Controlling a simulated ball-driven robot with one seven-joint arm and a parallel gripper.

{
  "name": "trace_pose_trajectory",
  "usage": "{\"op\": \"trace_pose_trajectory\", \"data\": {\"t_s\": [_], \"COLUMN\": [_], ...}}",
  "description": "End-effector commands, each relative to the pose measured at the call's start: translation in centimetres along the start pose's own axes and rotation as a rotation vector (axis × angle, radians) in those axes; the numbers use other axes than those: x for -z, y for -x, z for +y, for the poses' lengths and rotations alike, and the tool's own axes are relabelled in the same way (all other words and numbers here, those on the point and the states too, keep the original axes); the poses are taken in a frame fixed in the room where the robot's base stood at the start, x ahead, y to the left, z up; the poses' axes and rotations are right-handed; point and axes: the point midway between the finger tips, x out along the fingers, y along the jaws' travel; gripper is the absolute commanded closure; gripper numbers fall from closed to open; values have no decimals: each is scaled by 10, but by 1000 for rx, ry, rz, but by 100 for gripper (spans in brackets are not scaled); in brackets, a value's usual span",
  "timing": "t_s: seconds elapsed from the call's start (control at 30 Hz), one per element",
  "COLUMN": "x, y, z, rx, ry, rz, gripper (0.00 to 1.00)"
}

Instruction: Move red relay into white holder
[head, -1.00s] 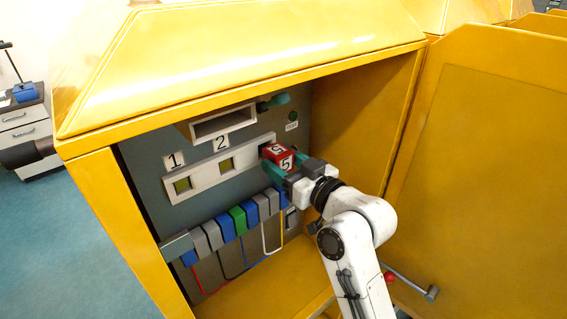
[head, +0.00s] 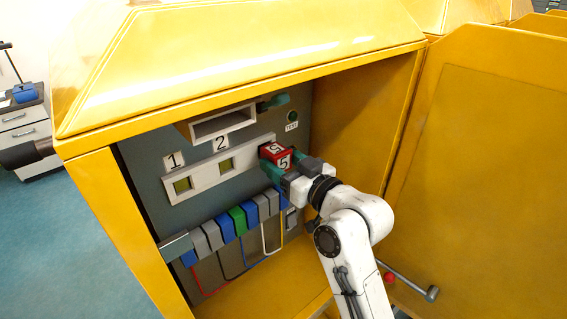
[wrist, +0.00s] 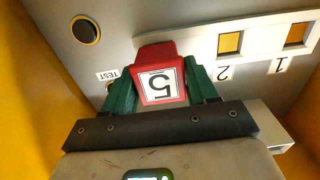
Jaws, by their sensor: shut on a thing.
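The red relay (head: 276,153), a block with white labels marked 5, is between the green fingers of my gripper (head: 281,160). In the wrist view the relay (wrist: 160,72) shows its 5 label upside down, with a finger on each side. My gripper is shut on it. The relay is at the right end of a white strip (head: 205,177) with windows under labels 1 and 2. I cannot tell whether its back sits in the strip or is just in front. A white open-fronted holder (head: 222,124) is mounted above the strip and looks empty.
The yellow cabinet (head: 350,130) walls enclose the panel, with an open door (head: 485,160) at right. A row of coloured blocks (head: 238,219) with wires lies below the strip. A round TEST button (wrist: 85,30) is nearby.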

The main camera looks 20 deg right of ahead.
Motion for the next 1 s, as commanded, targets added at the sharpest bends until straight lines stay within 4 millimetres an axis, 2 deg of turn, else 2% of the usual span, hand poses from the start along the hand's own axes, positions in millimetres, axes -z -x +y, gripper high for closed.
{"op": "trace_pose_trajectory", "data": {"t_s": [1.0], "x": [1], "y": [-11], "z": [0], "rx": [0], "ry": [1], "rz": [1], "gripper": [74]}}
